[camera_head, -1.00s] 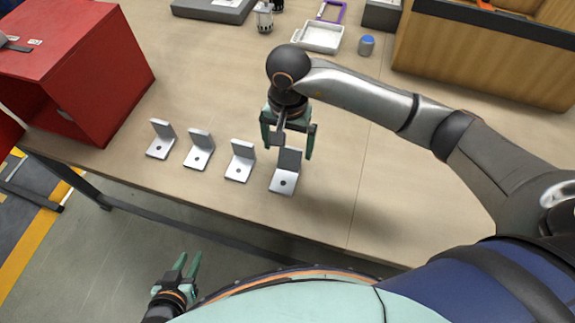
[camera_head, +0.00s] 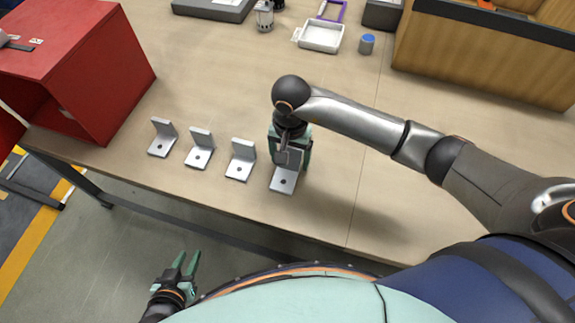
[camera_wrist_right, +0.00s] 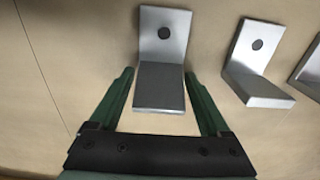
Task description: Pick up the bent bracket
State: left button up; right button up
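Several grey L-shaped metal brackets, each with a hole in its flat plate, stand in a row near the table's front edge. The rightmost bracket (camera_head: 284,181) is under my right gripper (camera_head: 290,150). In the right wrist view this bracket (camera_wrist_right: 163,48) has its upright plate between the two green fingers of the open gripper (camera_wrist_right: 160,92), with a gap on each side. The other brackets are the one beside it (camera_head: 240,162), another (camera_head: 199,150) and the leftmost (camera_head: 161,140). My left gripper (camera_head: 187,268) is open and empty, off the table's front edge.
A red box (camera_head: 85,70) stands at the left of the table. A white tray (camera_head: 322,36), a blue-capped jar (camera_head: 367,43) and a wooden bin (camera_head: 480,62) are at the back. The table (camera_head: 220,80) behind the brackets is clear.

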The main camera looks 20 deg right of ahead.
aim_at(288, 149)
jog(key=c, duration=1.2)
